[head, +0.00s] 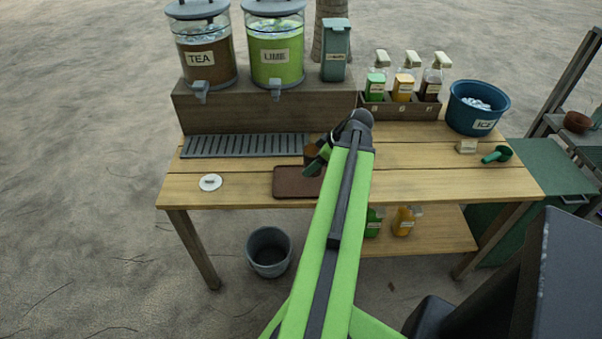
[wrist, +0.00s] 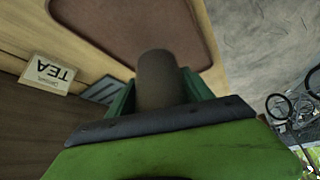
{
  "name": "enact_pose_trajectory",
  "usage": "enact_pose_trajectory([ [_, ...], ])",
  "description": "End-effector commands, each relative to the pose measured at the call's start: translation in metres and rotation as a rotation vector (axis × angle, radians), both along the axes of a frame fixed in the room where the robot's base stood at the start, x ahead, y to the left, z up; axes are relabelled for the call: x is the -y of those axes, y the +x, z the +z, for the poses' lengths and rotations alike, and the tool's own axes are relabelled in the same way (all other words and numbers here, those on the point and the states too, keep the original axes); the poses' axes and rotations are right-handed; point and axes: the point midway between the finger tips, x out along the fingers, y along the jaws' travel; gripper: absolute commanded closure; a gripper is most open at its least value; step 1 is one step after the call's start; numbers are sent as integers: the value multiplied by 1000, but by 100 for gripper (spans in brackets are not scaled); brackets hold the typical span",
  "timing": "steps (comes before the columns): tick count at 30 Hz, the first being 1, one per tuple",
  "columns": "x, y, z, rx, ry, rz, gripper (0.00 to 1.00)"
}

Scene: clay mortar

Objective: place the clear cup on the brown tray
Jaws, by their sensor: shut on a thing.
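The clear cup (head: 311,152) looks brown, as if filled with dark liquid, and is partly hidden by my gripper (head: 319,161). In the wrist view the cup (wrist: 158,80) sits between the two green fingers, and my gripper (wrist: 160,98) is shut on it. The brown tray (head: 290,183) lies flat on the table's front part; my arm hides its right end. In the head view the cup shows at the tray's back edge. The tray (wrist: 120,18) fills the upper middle of the wrist view, beyond the cup. I cannot tell whether they touch.
A grey drip grate (head: 245,146) lies behind the tray, below the TEA dispenser (head: 204,55) and the LIME dispenser (head: 275,55). A white round disc (head: 210,183) lies left of the tray. Bottles, an ice bucket (head: 477,108) and a green scoop (head: 497,154) stand right.

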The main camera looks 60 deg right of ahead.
Motion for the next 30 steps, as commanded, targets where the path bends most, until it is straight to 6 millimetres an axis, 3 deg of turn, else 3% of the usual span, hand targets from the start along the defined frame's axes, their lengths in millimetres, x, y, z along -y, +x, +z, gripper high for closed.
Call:
enact_pose_trajectory([
  [5,-1,3,-5,1,1,5,100],
  [12,-1,2,-44,1,1,3,100],
  [24,-4,6,-45,1,0,12,100],
  [25,-4,6,-44,0,0,12,38],
  [30,-4,5,-43,0,0,11,19],
])
